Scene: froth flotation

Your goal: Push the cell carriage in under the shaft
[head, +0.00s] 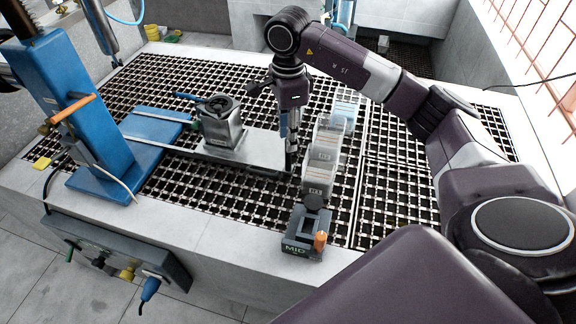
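The cell carriage (250,148) is a pale flat slide reaching right from the blue stand's base (150,133). A grey square cell (221,128) with a dark round opening stands on it, to the right of the blue column (78,105). The cell is clear of the column. My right gripper (291,165) points down at the carriage's right end, seemingly touching or very close to it. Its fingers look close together in one narrow line, and I cannot tell whether they are shut. My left gripper is out of view.
Clear boxes with labelled contents (322,165) stand in a row just right of my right gripper. A dark block marked MID (303,240) with an orange knob sits at the front edge. A control box (115,255) hangs on the front. Black grating surrounds the carriage.

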